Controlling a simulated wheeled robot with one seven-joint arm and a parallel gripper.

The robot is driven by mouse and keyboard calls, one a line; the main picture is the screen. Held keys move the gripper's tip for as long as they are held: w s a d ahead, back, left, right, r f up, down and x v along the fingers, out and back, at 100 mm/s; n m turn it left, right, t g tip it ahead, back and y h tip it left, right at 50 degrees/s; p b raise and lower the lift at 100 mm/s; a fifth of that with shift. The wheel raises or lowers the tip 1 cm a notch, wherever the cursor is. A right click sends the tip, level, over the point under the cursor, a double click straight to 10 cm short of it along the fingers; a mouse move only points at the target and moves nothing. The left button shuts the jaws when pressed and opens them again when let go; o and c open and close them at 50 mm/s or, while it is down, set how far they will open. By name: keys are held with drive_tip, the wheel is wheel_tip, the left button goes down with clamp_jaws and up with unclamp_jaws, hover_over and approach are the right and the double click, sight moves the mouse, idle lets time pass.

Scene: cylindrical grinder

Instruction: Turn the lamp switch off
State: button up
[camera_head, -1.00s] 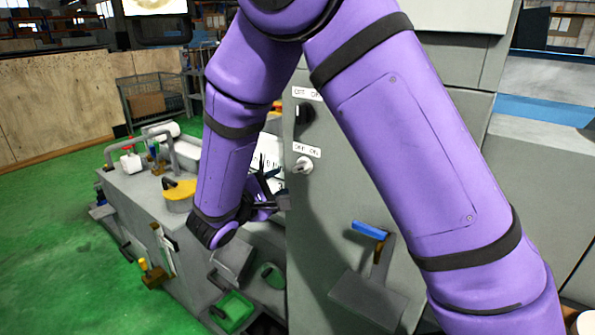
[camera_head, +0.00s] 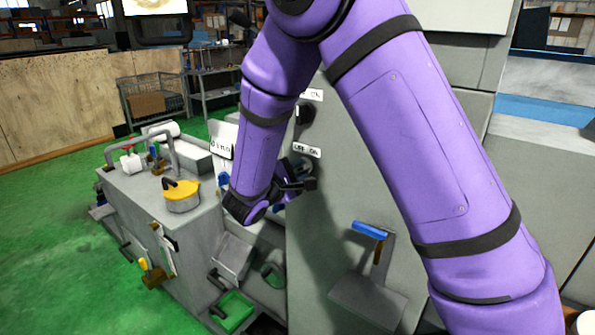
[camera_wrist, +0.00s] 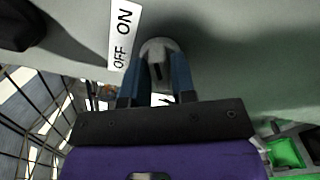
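A light grey rotary switch (camera_wrist: 158,50) with a dark slot sits on the grey machine panel, beside an OFF/ON label (camera_wrist: 123,36). That label also shows in the head view (camera_head: 307,150). My gripper (camera_wrist: 155,76) is at this switch, its two blue fingers apart, one on each side of the knob. I cannot tell whether they touch it. In the head view my gripper (camera_head: 300,180) partly hides the knob. A second, black switch (camera_head: 306,115) sits higher on the panel under another label, partly behind my arm. Neither label visibly names the lamp.
A blue-handled lever (camera_head: 369,230) sticks out lower on the panel. The machine bed at the left carries a yellow-lidded pot (camera_head: 181,195) and a bent grey pipe (camera_head: 160,145). A green tray (camera_head: 232,310) lies below. The green floor (camera_head: 60,250) is open at the left.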

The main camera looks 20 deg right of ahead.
clamp_jaws()
drive_tip(key=shift+n, duration=0.3)
drive_tip(key=n, duration=1.1)
drive_tip(key=shift+w+a, duration=0.1)
drive_tip(key=shift+w, duration=0.05)
drive_tip(key=shift+n, duration=0.3)
drive_tip(key=shift+o, duration=2.1)
unclamp_jaws()
drive_tip(key=shift+r, duration=0.1)
